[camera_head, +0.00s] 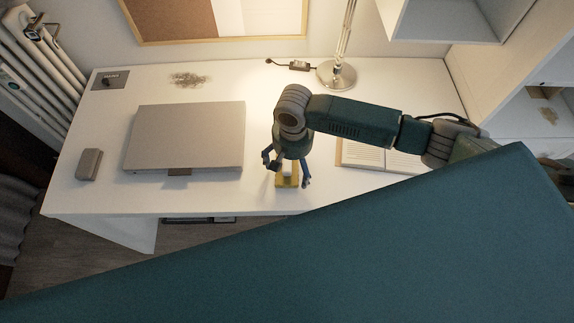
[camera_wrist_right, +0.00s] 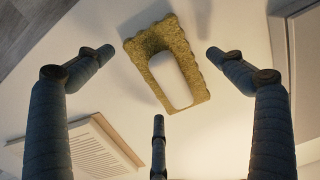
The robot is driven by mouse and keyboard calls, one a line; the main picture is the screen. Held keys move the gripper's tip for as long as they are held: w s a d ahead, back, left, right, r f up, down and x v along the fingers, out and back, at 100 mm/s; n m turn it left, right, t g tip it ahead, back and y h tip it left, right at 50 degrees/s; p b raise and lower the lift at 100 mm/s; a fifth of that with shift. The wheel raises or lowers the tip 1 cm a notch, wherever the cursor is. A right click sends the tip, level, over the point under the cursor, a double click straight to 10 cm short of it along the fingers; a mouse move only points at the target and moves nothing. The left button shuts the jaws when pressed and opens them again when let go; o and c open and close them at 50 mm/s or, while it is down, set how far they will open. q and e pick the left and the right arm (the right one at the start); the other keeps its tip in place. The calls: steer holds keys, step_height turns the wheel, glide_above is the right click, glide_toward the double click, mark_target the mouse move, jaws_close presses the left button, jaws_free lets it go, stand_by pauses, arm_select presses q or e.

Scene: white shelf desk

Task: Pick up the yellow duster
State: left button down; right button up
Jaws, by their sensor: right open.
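The yellow duster (camera_head: 288,183) lies on the white desk (camera_head: 270,100) near its front edge. In the right wrist view the duster (camera_wrist_right: 170,78) is a yellow, wavy-edged pad with a white rounded handle on top, lying at a slant. My right gripper (camera_head: 287,179) is open above the duster, its fingers spread around it. In the wrist view the right gripper's fingers (camera_wrist_right: 158,75) stand apart on the left, right and below the duster, and none visibly touches it. In the head view the gripper partly hides the duster. My left gripper is not in view.
An open book (camera_head: 372,157) lies right of the gripper, partly under my arm. A flat grey case (camera_head: 190,135) lies to the left, with a small grey box (camera_head: 89,164) beyond it. A lamp (camera_head: 337,75) stands at the back.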

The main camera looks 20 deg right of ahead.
steer(key=c, duration=1.2)
step_height(320, 180, up, 20)
steer(key=shift+r+b, duration=0.1)
steer(key=shift+b, duration=0.3)
steer(key=shift+c, duration=0.4)
